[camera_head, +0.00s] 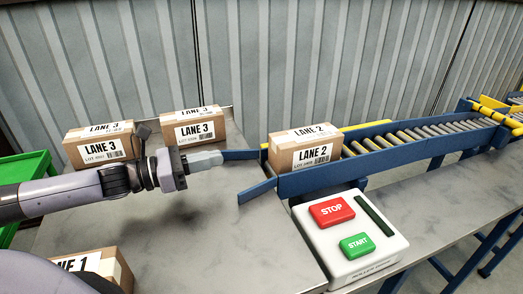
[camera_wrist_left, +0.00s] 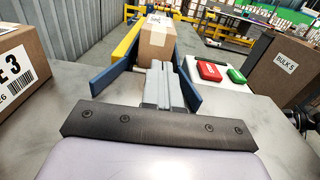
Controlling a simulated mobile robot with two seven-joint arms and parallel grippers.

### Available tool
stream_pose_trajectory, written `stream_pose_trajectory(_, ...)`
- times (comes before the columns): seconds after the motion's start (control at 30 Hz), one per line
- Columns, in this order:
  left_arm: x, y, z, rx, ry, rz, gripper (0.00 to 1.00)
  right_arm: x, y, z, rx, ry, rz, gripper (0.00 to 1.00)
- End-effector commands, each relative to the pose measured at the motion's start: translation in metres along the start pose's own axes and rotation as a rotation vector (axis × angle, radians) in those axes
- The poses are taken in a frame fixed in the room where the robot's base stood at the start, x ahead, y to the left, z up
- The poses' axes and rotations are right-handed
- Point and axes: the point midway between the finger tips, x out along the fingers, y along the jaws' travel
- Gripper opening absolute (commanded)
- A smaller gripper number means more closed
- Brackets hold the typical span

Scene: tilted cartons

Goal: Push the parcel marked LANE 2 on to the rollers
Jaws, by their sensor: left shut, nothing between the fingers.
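The parcel marked LANE 2 (camera_head: 304,150) is a brown carton at the near end of the roller conveyor, between its blue side rails. It covers the first rollers beneath it. The rollers (camera_head: 430,130) run away to the right. My left gripper (camera_head: 206,160) is shut and empty, pointing at the parcel from the left with a gap between them. In the left wrist view the shut fingers (camera_wrist_left: 163,88) point between the blue guides towards the parcel (camera_wrist_left: 157,38).
Two LANE 3 parcels (camera_head: 100,144) (camera_head: 194,127) stand at the back left. A LANE 1 parcel (camera_head: 95,266) is at the front left. A white control box (camera_head: 372,262) with STOP and START buttons stands beside the conveyor. Flared blue guides (camera_head: 257,191) flank its mouth.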

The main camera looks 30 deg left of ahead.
Motion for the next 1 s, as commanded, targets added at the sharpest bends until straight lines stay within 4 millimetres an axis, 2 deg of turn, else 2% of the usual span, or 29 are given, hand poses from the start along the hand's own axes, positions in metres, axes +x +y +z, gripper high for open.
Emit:
stream_pose_trajectory(0.53,0.030,0.000,0.001,0.001,-0.002,0.000,0.00,0.003,-0.002,0.003,0.006,0.001,-0.003,1.00)
stream_pose_trajectory(1.0,0.064,0.001,0.002,-0.001,-0.003,0.001,0.00,-0.002,-0.002,-0.004,0.006,0.002,-0.003,1.00)
